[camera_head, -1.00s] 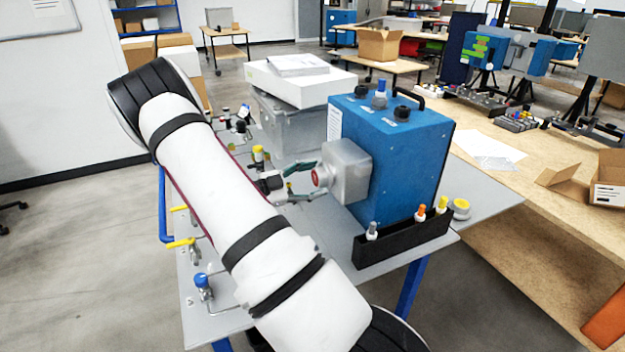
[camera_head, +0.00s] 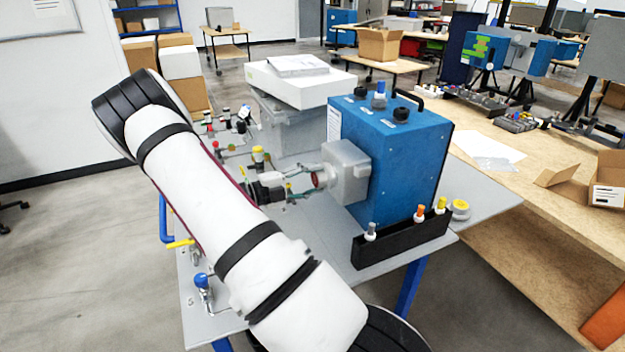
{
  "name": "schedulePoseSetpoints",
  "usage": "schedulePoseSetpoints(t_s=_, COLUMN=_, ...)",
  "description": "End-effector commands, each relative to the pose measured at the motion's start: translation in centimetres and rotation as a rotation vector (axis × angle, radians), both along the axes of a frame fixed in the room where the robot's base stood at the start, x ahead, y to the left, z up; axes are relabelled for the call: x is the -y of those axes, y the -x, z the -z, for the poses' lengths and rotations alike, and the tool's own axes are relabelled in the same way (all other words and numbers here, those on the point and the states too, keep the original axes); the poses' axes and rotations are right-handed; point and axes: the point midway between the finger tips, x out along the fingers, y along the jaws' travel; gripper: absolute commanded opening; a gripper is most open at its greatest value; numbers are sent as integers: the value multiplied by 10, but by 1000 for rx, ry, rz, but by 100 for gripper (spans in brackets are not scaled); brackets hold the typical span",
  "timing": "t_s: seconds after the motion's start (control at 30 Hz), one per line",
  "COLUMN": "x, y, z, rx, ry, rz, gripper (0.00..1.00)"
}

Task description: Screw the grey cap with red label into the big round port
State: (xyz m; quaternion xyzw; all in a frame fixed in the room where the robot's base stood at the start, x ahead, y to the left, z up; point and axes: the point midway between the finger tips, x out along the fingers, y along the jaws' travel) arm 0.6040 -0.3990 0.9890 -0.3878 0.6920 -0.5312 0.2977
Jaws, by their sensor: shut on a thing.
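The blue analyser (camera_head: 405,160) stands on the grey table with a grey box (camera_head: 350,163) on its left side. The cap with the red label (camera_head: 321,180) is at the left face of this box, where the big round port is. The port itself is hidden, and I cannot tell how deep the cap sits. My gripper (camera_head: 315,179) reaches in from the left with its fingers shut on the cap. The fingers hide most of the cap, leaving a bit of red in sight.
Valves with yellow (camera_head: 180,243) and blue (camera_head: 201,281) handles line the table's left side. A grey bin stands behind.

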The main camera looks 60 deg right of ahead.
Motion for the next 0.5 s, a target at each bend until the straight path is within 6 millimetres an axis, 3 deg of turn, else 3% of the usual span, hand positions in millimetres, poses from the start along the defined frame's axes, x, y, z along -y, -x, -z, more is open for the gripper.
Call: schedulePoseSetpoints(t_s=0.5, x=0, y=1, z=0, rx=573, ry=351, rz=1, gripper=10)
